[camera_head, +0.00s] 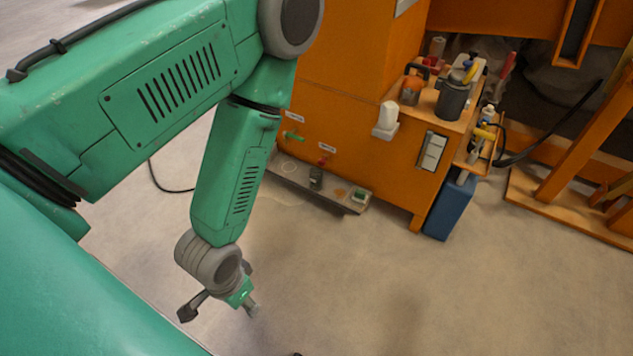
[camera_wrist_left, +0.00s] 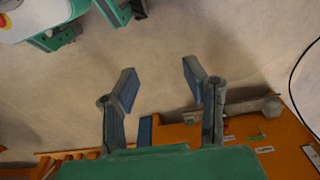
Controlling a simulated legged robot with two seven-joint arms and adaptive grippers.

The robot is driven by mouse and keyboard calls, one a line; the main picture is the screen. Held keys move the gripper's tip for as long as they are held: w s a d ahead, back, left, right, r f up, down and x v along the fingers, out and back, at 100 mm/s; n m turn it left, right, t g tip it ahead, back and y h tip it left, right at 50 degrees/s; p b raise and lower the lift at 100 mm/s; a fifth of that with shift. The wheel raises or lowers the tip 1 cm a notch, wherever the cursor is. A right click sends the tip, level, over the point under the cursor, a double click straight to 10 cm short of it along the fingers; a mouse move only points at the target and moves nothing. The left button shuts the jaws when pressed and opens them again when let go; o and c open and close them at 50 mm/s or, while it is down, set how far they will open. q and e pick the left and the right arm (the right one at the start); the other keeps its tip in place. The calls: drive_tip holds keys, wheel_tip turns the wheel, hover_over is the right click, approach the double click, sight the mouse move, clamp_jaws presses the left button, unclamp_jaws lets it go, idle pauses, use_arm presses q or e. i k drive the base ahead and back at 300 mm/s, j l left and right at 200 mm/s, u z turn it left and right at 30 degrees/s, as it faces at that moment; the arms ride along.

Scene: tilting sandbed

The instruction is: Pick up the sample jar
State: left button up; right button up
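I cannot tell for sure which is the sample jar. My left gripper (camera_head: 218,308) hangs over bare floor, in front of and left of the ledge, well apart from both. In the left wrist view its two fingers (camera_wrist_left: 160,87) are spread with only floor between them. My right gripper is not in view.
The orange cabinet (camera_head: 350,140) carries a grey canister (camera_head: 452,100) and several bottles on top. A blue container (camera_head: 448,208) stands at its right side. An orange frame (camera_head: 570,160) is at the far right. The ledge (camera_head: 335,198) juts out low. The front floor is clear.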

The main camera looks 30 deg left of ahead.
sight(315, 173)
drive_tip(key=i+u, duration=0.25)
drive_tip(key=i, duration=0.4)
drive_tip(key=i+u, duration=0.25)
drive_tip(key=i, duration=0.4)
drive_tip(key=i+l+u, duration=0.2)
drive_tip(key=i, duration=0.45)
